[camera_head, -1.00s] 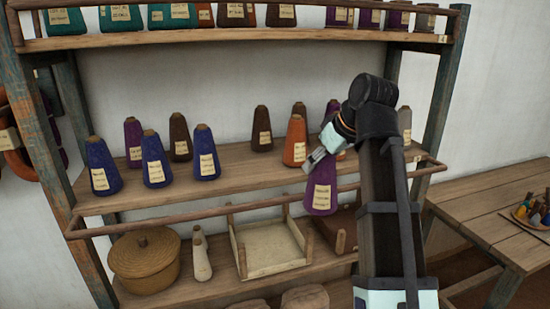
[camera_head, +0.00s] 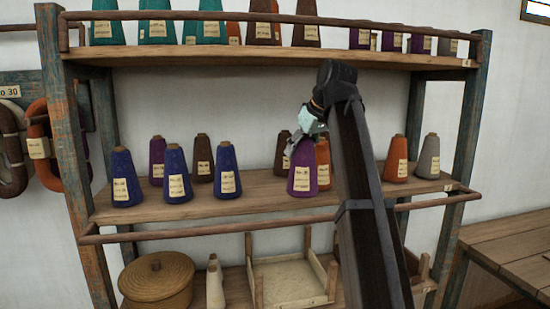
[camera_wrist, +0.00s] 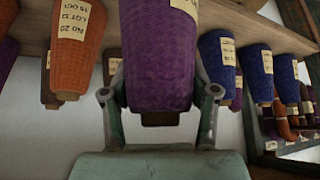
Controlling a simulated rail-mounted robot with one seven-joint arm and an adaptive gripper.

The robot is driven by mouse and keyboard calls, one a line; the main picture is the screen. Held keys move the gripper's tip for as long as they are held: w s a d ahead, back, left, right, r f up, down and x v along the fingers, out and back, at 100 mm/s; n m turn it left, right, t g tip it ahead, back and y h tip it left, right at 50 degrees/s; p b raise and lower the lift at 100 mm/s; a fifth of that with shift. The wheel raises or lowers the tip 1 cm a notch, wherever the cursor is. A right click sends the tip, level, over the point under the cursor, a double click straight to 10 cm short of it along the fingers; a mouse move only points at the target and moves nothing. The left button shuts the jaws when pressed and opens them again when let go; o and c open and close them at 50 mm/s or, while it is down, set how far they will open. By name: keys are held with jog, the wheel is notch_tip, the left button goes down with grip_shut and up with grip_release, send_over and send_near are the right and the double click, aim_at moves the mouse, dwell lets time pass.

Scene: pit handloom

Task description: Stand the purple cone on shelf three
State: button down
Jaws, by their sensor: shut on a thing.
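My gripper (camera_head: 306,138) is shut on the top of a purple cone (camera_head: 302,172) with a pale label. The cone is upright, at the front of the middle shelf (camera_head: 260,198). In the wrist view, which looks inverted, the purple cone (camera_wrist: 158,55) sits between the two fingers. Another purple cone (camera_head: 157,160) stands at the left of the middle shelf, behind blue ones. The middle shelf's small number tag is too small to read.
An orange cone (camera_head: 323,163) and a brown cone (camera_head: 282,155) stand close behind the held cone. Blue cones (camera_head: 228,172) stand to its left. A wooden rail (camera_head: 200,233) runs below the shelf front. A basket (camera_head: 157,280) and a tray (camera_head: 285,280) are lower down.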

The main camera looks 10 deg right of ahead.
jog(key=w+a+f+p, duration=0.1)
jog(key=w+a+p, duration=0.1)
jog(key=w, duration=0.4)
jog(key=w+a+f+p, duration=0.1)
jog(key=w+a+f, duration=0.1)
jog(key=w, duration=0.4)
jog(key=shift+a+f+p, duration=0.25)
jog(key=shift+a+p, duration=0.15)
jog(key=shift+a, duration=0.35)
jog(key=shift+c, duration=1.5)
grip_release()
jog(key=shift+f, duration=0.1)
jog(key=b+v, duration=0.2)
jog(key=v, duration=1)
jog(key=shift+b, duration=0.3)
jog(key=shift+s, duration=0.1)
